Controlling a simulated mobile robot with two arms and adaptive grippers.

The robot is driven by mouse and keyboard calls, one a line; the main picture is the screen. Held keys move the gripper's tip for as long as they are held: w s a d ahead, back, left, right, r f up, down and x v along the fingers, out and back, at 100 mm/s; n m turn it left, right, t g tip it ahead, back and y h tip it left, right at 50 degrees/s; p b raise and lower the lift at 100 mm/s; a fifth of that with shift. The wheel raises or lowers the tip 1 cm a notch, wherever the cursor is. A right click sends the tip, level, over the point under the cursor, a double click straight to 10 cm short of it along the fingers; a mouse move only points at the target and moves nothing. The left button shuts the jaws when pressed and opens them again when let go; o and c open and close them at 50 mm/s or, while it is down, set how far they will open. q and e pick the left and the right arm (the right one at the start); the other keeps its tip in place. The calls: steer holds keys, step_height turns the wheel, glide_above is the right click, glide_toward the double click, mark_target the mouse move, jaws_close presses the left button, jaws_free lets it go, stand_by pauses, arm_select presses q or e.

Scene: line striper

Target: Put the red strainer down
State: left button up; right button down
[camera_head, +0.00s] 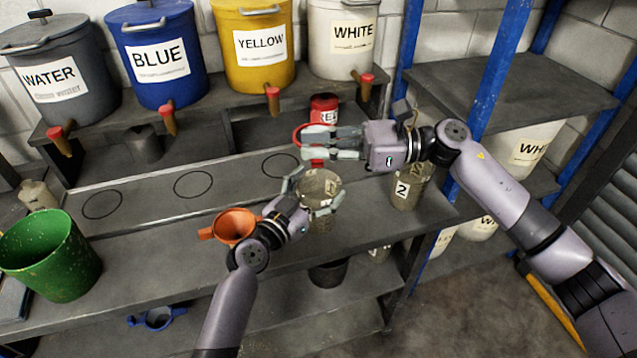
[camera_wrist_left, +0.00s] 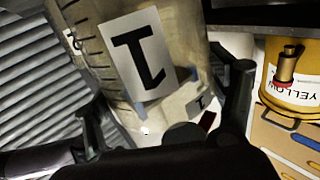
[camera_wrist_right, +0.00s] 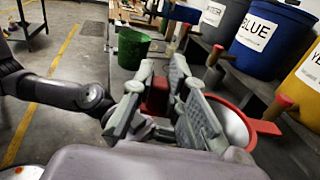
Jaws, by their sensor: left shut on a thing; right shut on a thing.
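The red strainer (camera_head: 298,133) is partly hidden behind the fingers of my right gripper (camera_head: 335,143) in the head view. Its red rim and pale bowl (camera_wrist_right: 236,122) show in the right wrist view, with a red part (camera_wrist_right: 156,97) between the fingers. My right gripper is shut on the strainer. My left gripper (camera_head: 315,196) is shut around a translucent cup (camera_head: 320,184), below the right gripper in the head view. The cup's label "1" (camera_wrist_left: 134,54) shows in the left wrist view. The gap between strainer and cup is unclear.
A red-labelled container (camera_head: 323,104) stands behind the right gripper. Cup "2" (camera_head: 404,191) is to the right. An orange funnel (camera_head: 233,224) and a green bucket (camera_head: 50,257) are to the left. Circles on the shelf (camera_head: 193,184) are empty. Taps (camera_head: 272,98) overhang the back.

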steer(key=shift+s+a+m+t, duration=0.15)
steer(key=shift+s+m+t, duration=0.2)
steer(key=shift+t, duration=0.35)
step_height(320, 180, down, 10)
steer(key=shift+w+f, duration=0.1)
steer(key=shift+f, duration=0.15)
steer(key=shift+f, duration=0.25)
steer(key=c, duration=1.6)
jaws_free()
steer(key=shift+r, duration=0.1)
steer(key=d, duration=0.8)
steer(key=s+d+r, duration=0.1)
steer(key=d, duration=0.3)
